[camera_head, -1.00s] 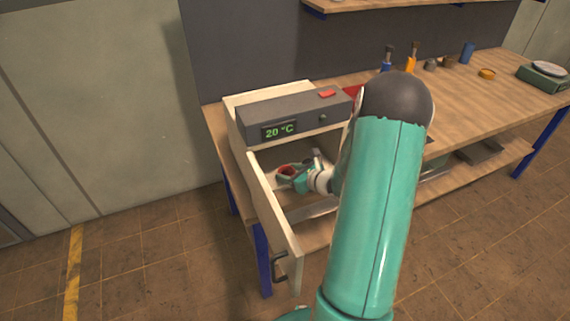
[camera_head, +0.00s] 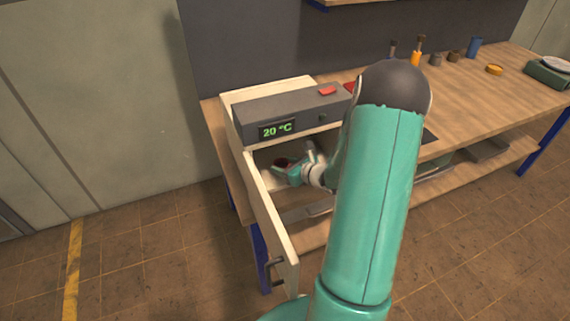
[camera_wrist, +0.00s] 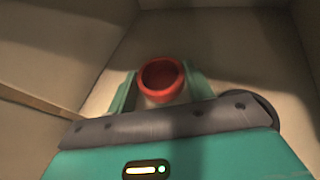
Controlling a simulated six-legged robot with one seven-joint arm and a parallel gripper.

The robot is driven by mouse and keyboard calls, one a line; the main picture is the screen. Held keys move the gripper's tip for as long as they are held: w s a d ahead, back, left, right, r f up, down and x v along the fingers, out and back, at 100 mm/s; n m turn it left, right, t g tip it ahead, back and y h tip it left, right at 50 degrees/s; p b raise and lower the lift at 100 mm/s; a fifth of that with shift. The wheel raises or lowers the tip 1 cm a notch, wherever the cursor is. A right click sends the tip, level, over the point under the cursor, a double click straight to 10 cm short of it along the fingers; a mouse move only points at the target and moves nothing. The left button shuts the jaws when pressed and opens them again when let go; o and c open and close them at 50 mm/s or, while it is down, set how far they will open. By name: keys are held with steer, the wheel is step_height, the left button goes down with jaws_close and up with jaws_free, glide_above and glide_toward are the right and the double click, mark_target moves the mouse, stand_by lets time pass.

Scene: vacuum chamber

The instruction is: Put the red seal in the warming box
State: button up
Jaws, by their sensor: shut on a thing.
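The warming box (camera_head: 240,97) is a cream box on the workbench with a grey panel reading 20 °C, and its door (camera_head: 270,225) stands open toward me. My gripper (camera_head: 284,165) is inside the box. The red seal (camera_wrist: 161,79), a ring, is between my two fingers in the wrist view, where my gripper (camera_wrist: 160,88) is shut on it. The seal is held close to pale inner surfaces of the box. I cannot tell whether it touches the floor. In the head view the seal is dark and small in the box's shadow.
The wooden workbench (camera_head: 470,95) runs to the right. Orange- and blue-handled tools, small cups, a yellow ring (camera_head: 494,69) and a green scale (camera_head: 550,76) stand toward its back. The open door bounds the left side.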

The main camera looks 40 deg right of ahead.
steer(key=shift+f, duration=0.15)
steer(key=o, duration=0.9)
steer(key=shift+o, duration=0.2)
steer(key=v, duration=1.2)
